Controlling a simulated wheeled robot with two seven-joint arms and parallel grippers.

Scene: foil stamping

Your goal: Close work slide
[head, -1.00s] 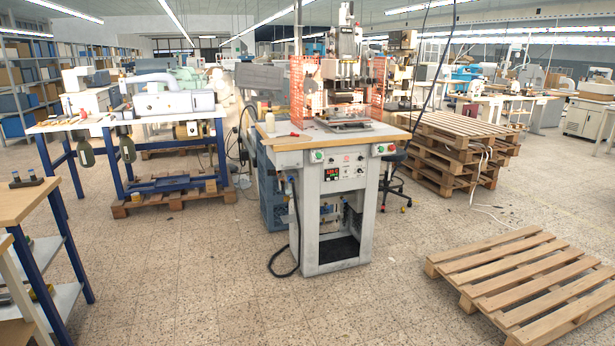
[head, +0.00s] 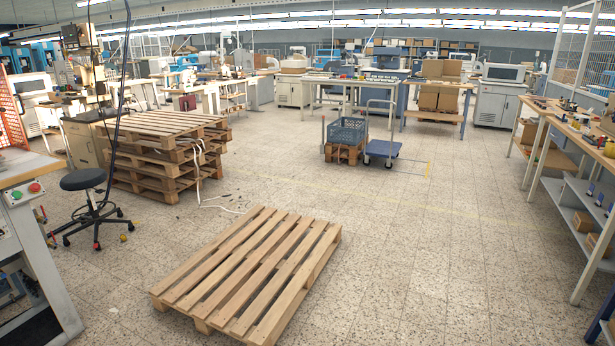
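The foil stamping machine's table (head: 22,168) is cut off at the left edge of the head view. Its right front corner shows a green and a red button, with part of the orange mesh guard (head: 12,112) behind. The work slide is outside the view, so I cannot tell its position. Neither of my grippers is in view.
A low wooden pallet (head: 250,272) lies on the floor ahead. A black stool (head: 84,182) and stacked pallets (head: 165,150) with loose white cables stand left. A blue cart (head: 383,149) and crate (head: 347,131) stand farther back. Workbenches (head: 575,125) line the right.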

